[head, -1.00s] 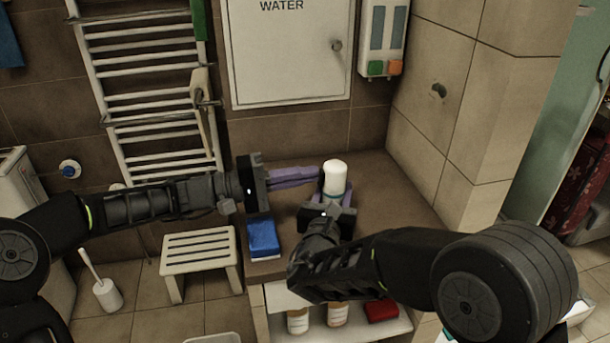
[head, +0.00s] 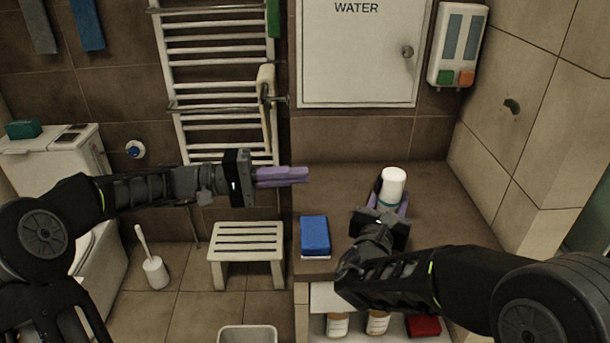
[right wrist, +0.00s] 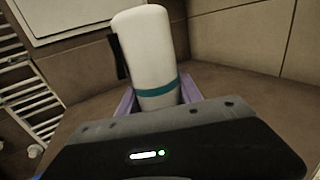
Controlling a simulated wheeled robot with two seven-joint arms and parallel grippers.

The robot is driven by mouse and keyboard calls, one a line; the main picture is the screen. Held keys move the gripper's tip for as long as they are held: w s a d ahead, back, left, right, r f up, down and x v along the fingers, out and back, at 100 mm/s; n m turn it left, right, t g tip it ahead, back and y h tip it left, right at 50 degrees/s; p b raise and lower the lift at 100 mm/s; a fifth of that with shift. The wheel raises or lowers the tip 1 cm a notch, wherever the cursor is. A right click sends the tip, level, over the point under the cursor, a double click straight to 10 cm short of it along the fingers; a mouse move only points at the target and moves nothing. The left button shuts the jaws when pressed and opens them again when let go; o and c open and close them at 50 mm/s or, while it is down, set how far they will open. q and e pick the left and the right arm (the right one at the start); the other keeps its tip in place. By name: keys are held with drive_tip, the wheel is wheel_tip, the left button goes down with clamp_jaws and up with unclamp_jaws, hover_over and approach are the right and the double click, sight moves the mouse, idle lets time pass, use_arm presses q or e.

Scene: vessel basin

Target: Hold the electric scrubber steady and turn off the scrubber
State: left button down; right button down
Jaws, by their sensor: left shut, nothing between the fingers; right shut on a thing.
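The electric scrubber (head: 393,186) is a white cylinder with a teal band, upright at the brown counter's (head: 440,180) right part. It also shows in the right wrist view (right wrist: 148,48), slightly tilted there, with a dark strip on its left side. My right gripper (head: 390,203) is shut on the scrubber, its purple fingers on both sides of it. The scrubber's lower part is hidden behind the gripper. My left gripper (head: 305,174) is shut and empty, to the left of the scrubber and clear of it, over the counter's left edge.
A blue sponge-like block (head: 314,234) lies on the counter's front left. A white stool (head: 246,246) and toilet brush (head: 155,270) stand on the floor at left. Bottles (head: 377,322) and a red item (head: 422,326) sit on the shelf below. A towel rack (head: 222,125) hangs behind.

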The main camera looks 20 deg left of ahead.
drive_tip(key=c, duration=0.7)
unclamp_jaws()
drive_tip(key=shift+s, duration=0.1)
drive_tip(key=s, duration=0.4)
drive_tip(key=s+a, duration=0.1)
drive_tip(key=s, duration=0.6)
drive_tip(key=shift+s+a, duration=0.3)
drive_tip(key=shift+s, duration=0.05)
drive_tip(key=shift+f, duration=0.1)
